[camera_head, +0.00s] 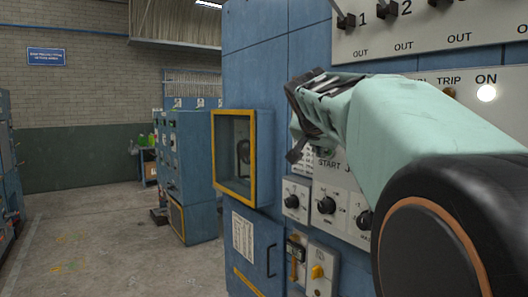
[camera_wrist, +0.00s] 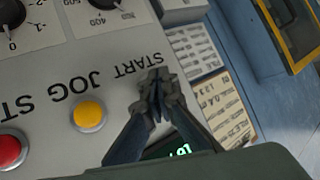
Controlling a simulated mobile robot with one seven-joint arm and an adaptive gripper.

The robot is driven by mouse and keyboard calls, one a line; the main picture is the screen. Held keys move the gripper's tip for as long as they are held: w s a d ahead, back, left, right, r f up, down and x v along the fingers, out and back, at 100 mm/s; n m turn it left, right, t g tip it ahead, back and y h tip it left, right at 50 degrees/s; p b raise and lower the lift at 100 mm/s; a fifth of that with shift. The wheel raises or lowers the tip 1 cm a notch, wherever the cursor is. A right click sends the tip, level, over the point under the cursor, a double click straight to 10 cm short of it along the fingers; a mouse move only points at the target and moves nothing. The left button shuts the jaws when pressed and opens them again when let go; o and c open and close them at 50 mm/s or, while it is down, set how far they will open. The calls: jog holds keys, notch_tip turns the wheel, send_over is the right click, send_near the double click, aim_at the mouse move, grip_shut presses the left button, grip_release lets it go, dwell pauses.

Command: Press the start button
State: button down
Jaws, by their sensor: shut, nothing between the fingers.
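My gripper (camera_wrist: 158,85) is shut and empty in the wrist view, its fingertips over the light grey control panel (camera_wrist: 125,62) just beside the word START. The start button itself is not visible; the fingers cover the area by its label. Whether the fingertips touch the panel cannot be told. A yellow button (camera_wrist: 88,115) sits by the label JOG, and a red button (camera_wrist: 10,150) by a label starting ST, partly cut off. In the head view, my gripper (camera_head: 299,148) is in front of the panel, near the word START, and my arm hides much of the panel.
Black knobs (camera_head: 326,205) are on the lower panels. A yellow-framed window box (camera_head: 213,160) juts out left of the panel. A lit ON lamp (camera_head: 486,93) is at upper right. A green display (camera_wrist: 168,152) shows partly behind my gripper. Open floor (camera_head: 100,250) lies left.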

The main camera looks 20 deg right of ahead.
jog(key=shift+s+a+b, duration=0.3)
jog(key=shift+a+b, duration=0.05)
jog(key=shift+a, duration=0.3)
jog(key=a, duration=0.1)
jog(key=s+a+b, duration=0.1)
jog(key=a, duration=0.1)
jog(key=a+b, duration=0.1)
jog(key=shift+s+a, duration=0.35)
dwell(0.4)
